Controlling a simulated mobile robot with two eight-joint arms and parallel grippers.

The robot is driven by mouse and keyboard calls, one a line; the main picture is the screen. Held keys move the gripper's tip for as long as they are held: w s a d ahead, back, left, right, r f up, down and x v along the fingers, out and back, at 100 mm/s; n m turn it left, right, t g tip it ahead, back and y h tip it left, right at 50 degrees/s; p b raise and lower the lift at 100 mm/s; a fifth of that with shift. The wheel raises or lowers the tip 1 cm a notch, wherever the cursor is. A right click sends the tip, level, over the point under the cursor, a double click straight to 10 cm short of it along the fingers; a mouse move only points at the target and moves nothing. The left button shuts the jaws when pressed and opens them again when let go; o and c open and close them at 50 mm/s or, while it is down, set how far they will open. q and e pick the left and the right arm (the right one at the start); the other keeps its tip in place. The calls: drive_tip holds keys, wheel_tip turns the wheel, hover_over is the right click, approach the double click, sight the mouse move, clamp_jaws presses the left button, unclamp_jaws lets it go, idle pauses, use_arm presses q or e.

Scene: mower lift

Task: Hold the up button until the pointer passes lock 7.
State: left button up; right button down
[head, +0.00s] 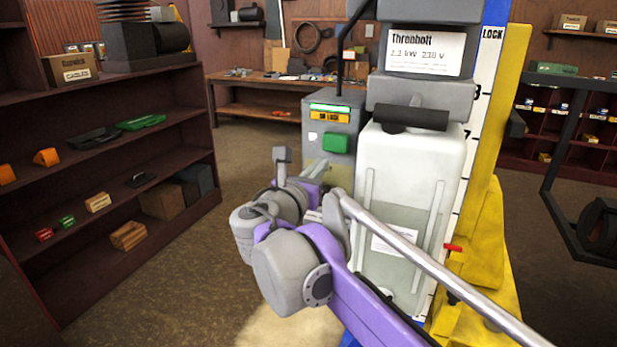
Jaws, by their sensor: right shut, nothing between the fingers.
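The control box (345,110) stands left of the lift, with a large green button (336,142), a smaller white button (313,136) and a lit green display (330,107) above a yellow lock label (328,117). I cannot read which button is up. A red pointer-like piece (453,247) sits well below the 7. My right gripper (320,186) is shut and empty, in front of the box's lower part and below the green button; contact cannot be told. My left gripper is out of view.
The lift's white housing (410,170) and a long grey bar (430,265) are close to my right arm. A yellow frame (485,240) stands at right. Dark shelves (150,160) with boxes fill the left. A workbench (260,90) is behind. Floor between shelves and lift is clear.

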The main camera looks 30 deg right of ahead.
sight(332, 153)
drive_tip(key=x, duration=0.4)
drive_tip(key=shift+w+d, duration=0.25)
drive_tip(key=shift+d, duration=0.05)
